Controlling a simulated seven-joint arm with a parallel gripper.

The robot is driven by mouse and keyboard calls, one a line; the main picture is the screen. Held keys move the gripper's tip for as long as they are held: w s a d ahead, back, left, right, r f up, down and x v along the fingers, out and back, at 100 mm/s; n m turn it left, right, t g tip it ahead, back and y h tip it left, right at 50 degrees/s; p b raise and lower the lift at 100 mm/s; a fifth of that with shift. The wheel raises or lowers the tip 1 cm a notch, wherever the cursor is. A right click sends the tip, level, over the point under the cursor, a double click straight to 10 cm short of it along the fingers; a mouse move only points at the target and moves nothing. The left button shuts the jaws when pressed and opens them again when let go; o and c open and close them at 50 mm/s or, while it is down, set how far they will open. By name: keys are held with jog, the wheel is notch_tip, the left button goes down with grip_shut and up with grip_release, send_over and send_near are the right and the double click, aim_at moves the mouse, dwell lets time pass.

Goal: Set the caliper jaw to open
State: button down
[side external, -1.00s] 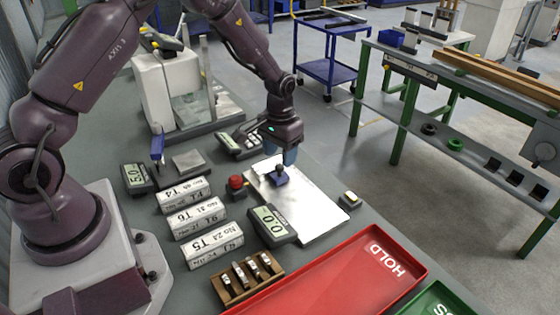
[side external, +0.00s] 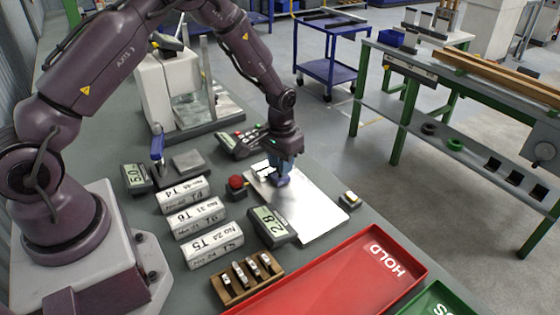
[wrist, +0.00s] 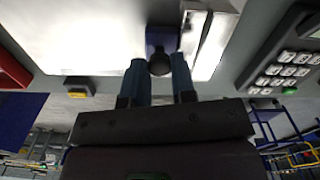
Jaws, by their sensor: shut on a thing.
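The caliper jaw is a dark blue slider (side external: 277,182) with a dark round knob, on a bright metal plate (side external: 312,212). In the wrist view the slider (wrist: 161,37) and its knob (wrist: 159,66) are between my blue fingertips. My gripper (side external: 283,167) is low over the slider and shut on the knob. In the wrist view my gripper (wrist: 160,72) hides little of the knob. Pale metal jaw pieces (wrist: 211,38) lie beside the slider. A grey display (side external: 272,224) beside the plate reads about 2.8.
A red button box (side external: 236,184) stands left of the plate, and a small yellow button box (side external: 349,199) right of it. A keypad unit (side external: 238,142) is behind. Labelled white blocks (side external: 195,217) and a red HOLD tray (side external: 330,272) lie nearer.

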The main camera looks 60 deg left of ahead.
jog(key=d, duration=0.8)
jog(key=shift+d, duration=0.4)
jog(key=c, duration=0.9)
grip_release()
jog(key=shift+c, duration=0.2)
jog(key=shift+r, duration=0.1)
notch_tip(320, 180, up, 13)
